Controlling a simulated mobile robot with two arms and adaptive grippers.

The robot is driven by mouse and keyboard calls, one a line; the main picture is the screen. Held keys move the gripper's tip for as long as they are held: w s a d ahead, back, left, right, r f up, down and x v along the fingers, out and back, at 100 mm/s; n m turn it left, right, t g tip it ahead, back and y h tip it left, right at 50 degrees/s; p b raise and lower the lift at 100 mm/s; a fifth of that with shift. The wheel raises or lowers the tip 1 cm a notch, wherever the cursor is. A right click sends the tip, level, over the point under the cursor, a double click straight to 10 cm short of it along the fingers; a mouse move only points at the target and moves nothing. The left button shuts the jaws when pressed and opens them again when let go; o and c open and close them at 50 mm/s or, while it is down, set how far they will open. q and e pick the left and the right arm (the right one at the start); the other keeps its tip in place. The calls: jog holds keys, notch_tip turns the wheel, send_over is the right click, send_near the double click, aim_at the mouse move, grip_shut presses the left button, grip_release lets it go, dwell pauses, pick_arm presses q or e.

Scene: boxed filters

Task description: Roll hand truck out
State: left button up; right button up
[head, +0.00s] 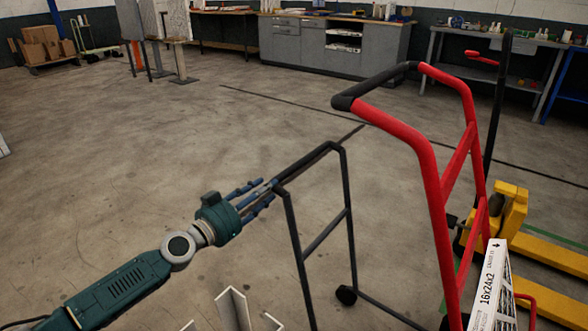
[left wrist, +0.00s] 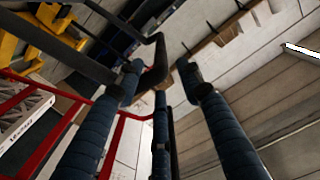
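A black tubular frame (head: 323,237) on small dark wheels stands in front of me in the head view. A taller red frame (head: 437,192) with a black grip bar (head: 370,88) stands to its right. I cannot tell for sure which one is the hand truck, or whether they join. My left gripper (head: 272,188) is at the near top corner of the black frame. In the left wrist view, its blue fingers (left wrist: 160,88) are spread, with the black tube (left wrist: 155,58) reaching in near their tips. Contact is not clear. My right gripper is out of view.
A boxed filter marked 16x24x2 (head: 489,288) stands by the red frame. A yellow pallet jack (head: 500,215) is close on the right. White-edged pieces (head: 233,309) lie low at the front. Benches (head: 330,47) line the back. The floor at left and centre is clear.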

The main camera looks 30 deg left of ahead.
aim_at(287, 174)
pick_arm(q)
jog(key=w, duration=0.5)
jog(key=w+d, duration=0.1)
jog(key=w, duration=0.2)
jog(key=shift+w+d+p, duration=0.1)
jog(key=shift+w+p, duration=0.2)
jog(key=shift+w+d, duration=0.1)
jog(key=shift+w, duration=0.6)
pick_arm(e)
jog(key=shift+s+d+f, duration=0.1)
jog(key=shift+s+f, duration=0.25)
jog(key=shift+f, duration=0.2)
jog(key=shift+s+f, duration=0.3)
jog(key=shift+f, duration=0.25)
pick_arm(q)
jog(key=shift+c, duration=0.5)
grip_shut()
